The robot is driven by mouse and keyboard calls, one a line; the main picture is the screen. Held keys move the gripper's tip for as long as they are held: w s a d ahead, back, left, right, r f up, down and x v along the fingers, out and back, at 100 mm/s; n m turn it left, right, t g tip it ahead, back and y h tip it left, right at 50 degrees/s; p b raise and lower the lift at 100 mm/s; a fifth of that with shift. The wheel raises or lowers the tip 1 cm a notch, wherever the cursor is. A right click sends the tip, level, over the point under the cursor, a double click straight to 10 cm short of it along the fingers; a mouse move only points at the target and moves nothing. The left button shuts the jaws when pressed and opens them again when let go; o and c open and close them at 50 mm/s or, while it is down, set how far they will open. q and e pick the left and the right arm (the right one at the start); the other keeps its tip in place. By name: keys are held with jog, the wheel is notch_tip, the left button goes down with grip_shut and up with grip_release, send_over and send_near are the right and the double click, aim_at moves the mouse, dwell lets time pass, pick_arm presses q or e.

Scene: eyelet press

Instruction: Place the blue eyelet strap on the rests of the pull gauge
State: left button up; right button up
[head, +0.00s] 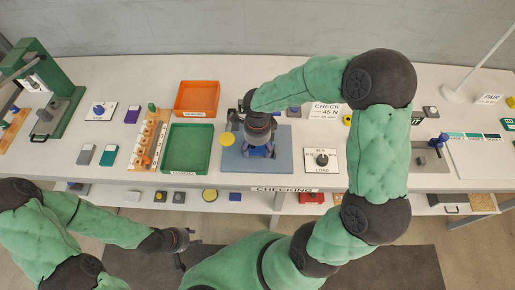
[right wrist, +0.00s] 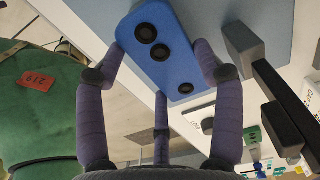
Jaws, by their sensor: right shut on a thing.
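The blue eyelet strap (right wrist: 168,62) shows in the right wrist view, with three dark eyelets along it. My right gripper (right wrist: 160,68) is shut on it, with purple fingers on both long sides. In the head view my right gripper (head: 262,150) is over the blue-grey base (head: 282,165) of the pull gauge and hides most of the gauge and the strap. In the right wrist view a grey block (right wrist: 240,47) and a dark bar (right wrist: 287,112) stand to the right of the strap. Whether the strap touches a rest cannot be told. My left gripper (head: 187,248) is empty, fingers spread, in front of the table.
A green tray (head: 188,172) and an orange tray (head: 197,83) lie left of the gauge base. A yellow disc (head: 227,139) shows at its left edge. A load plate with a dark knob (head: 321,160) is at its right. A green press (head: 62,100) stands far left.

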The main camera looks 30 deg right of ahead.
aim_at(257, 149)
jog(key=shift+f, duration=0.3)
jog(key=shift+f, duration=0.15)
jog(key=o, duration=1)
jog(key=shift+o, duration=0.2)
jog(key=shift+r, duration=0.45)
notch_tip(257, 149, up, 11)
jog(key=p, duration=0.2)
jog(key=shift+r+p, duration=0.2)
jog(key=shift+p, duration=0.1)
